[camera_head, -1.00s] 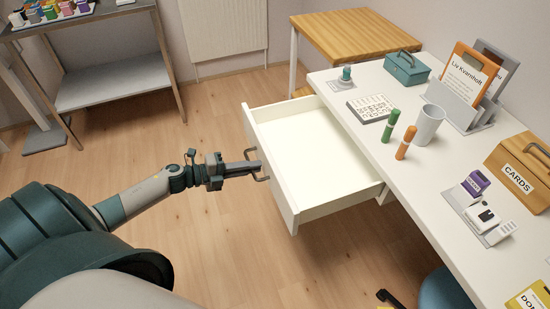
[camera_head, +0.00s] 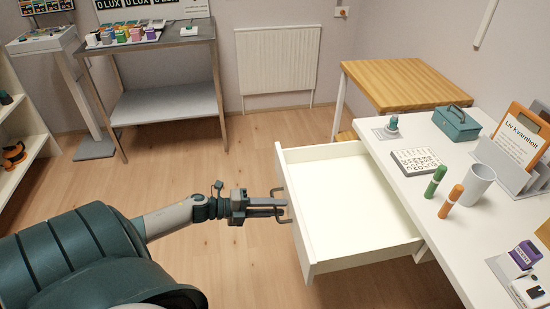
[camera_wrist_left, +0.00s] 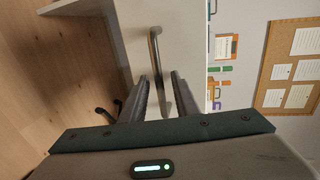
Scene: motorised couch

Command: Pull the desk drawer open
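The white desk drawer (camera_head: 350,205) is pulled far out from under the white desk (camera_head: 425,195); its inside looks empty. Its grey bar handle (camera_head: 277,190) is on the drawer front, facing my left gripper (camera_head: 268,207). The gripper's two fingers are spread apart, with a gap between them, at the handle. In the left wrist view, the handle (camera_wrist_left: 154,50) stands out from the pale drawer front (camera_wrist_left: 185,35), by the gap between the fingertips (camera_wrist_left: 166,78). I cannot tell if a finger touches it. My right gripper is not in view.
A wooden table (camera_head: 400,85) stands behind. A metal rack (camera_head: 165,105) stands at the back left. The floor (camera_head: 215,265) before the drawer is clear.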

